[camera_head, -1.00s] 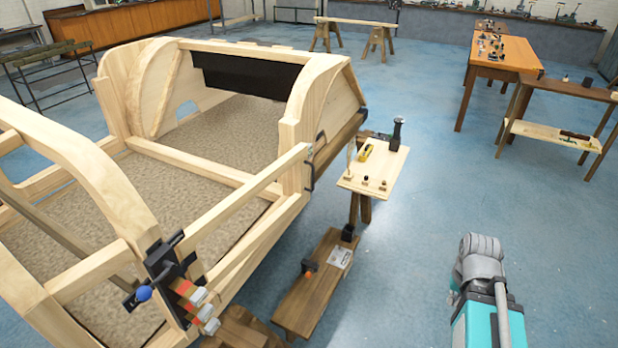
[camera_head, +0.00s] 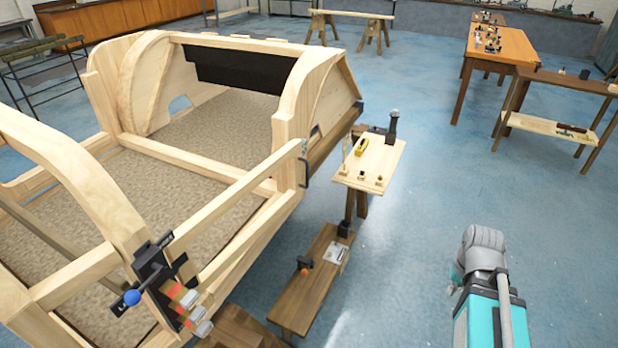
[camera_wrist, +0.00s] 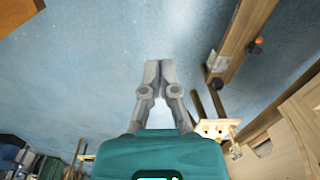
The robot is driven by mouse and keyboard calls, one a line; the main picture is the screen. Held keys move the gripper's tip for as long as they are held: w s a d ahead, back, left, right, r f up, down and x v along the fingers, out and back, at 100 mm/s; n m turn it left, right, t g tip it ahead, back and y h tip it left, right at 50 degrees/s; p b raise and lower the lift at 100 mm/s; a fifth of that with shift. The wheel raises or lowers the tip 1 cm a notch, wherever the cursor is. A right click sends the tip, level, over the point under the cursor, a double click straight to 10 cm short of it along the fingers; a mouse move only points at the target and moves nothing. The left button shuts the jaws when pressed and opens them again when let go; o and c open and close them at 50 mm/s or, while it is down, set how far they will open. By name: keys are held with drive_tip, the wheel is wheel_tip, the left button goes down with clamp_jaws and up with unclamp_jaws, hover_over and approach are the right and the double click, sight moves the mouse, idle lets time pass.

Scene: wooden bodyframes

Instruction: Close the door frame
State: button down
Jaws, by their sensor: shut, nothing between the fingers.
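The door frame (camera_head: 235,194) is a light wooden frame on the near right side of the wooden bodyframe (camera_head: 95,190). Its top rail runs from a black hinge fitting (camera_head: 160,275) at lower left to a black handle (camera_head: 304,171) at its far end, close to the body's pillar. I cannot tell whether a gap remains there. My arm is at lower right in the head view, well apart from the door frame; the fingers are not clear there. In the wrist view my gripper (camera_wrist: 160,68) is shut and empty, above blue floor.
A small stand (camera_head: 372,162) with a yellow tool stands by the handle end. A low wooden bench (camera_head: 306,287) is on the floor beside the body. Orange-topped tables (camera_head: 507,50) and a shelf stand (camera_head: 550,132) are at back right. Blue floor between the stand and my arm is clear.

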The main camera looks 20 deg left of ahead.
drive_tip(key=w+a+f+n+y+b, duration=0.35)
drive_tip(key=w+a, duration=0.35)
drive_tip(key=a, duration=0.3)
drive_tip(key=n+t+y+b, duration=0.3)
drive_tip(key=n+y+b, duration=0.9)
drive_tip(key=y+b, duration=0.25)
approach(307, 175)
drive_tip(key=w+d+f, duration=0.2)
drive_tip(key=d, duration=0.1)
drive_tip(key=shift+a+r+h, duration=0.1)
drive_tip(key=shift+r+h, duration=0.1)
drive_tip(key=shift+h, duration=0.2)
drive_tip(key=w+a, duration=0.1)
drive_tip(key=a, duration=0.8)
drive_tip(key=w+a, duration=0.1)
drive_tip(key=a, duration=0.3)
drive_tip(key=shift+w+a, duration=0.35)
